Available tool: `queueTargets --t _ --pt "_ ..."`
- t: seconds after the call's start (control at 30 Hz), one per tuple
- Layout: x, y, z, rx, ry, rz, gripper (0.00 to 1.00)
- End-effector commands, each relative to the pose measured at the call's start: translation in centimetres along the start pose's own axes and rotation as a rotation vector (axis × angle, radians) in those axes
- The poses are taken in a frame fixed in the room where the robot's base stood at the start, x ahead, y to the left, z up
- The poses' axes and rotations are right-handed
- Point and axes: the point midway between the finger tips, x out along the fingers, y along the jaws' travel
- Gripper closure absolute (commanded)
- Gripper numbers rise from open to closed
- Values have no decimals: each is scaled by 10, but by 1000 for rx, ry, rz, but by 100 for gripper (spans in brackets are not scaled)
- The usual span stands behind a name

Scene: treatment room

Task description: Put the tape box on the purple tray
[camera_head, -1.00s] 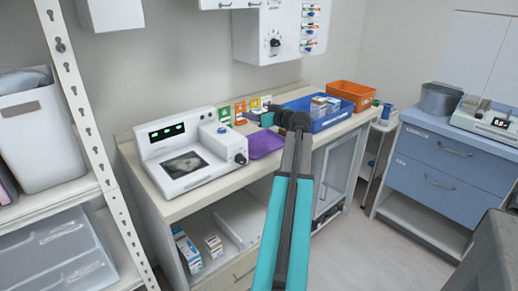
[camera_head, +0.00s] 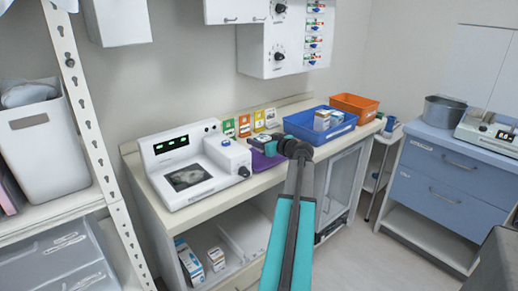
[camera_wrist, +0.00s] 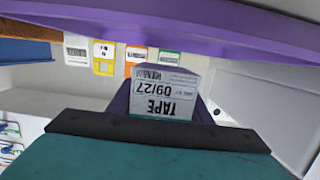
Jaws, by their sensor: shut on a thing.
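The tape box (camera_wrist: 163,98) is white with a printed label reading TAPE 09/27, upside down in the wrist view. My gripper (camera_wrist: 160,110) is shut on it. In the head view my gripper (camera_head: 262,146) is over the purple tray (camera_head: 260,162) on the counter, and the box itself cannot be made out there. The tray also shows as a purple band across the top of the wrist view (camera_wrist: 190,32). The wrist view is inverted, so the box appears above the tray with a gap. My wrist and arm hide part of the tray in the head view.
A white device with a screen (camera_head: 190,165) stands left of the tray. A blue bin (camera_head: 318,126) holding small boxes is to the right, with an orange bin (camera_head: 354,106) beyond. Colored cards (camera_head: 245,124) stand behind the tray.

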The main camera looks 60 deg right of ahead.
Motion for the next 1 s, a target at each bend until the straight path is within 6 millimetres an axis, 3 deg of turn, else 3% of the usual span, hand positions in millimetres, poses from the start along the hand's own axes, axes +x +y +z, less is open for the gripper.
queueTargets --t 0.33,0.7,1.0 --pt "0 0 3 1 0 0 79" --pt "6 0 34 2 -1 1 79" --pt "7 1 37 1 0 2 79"
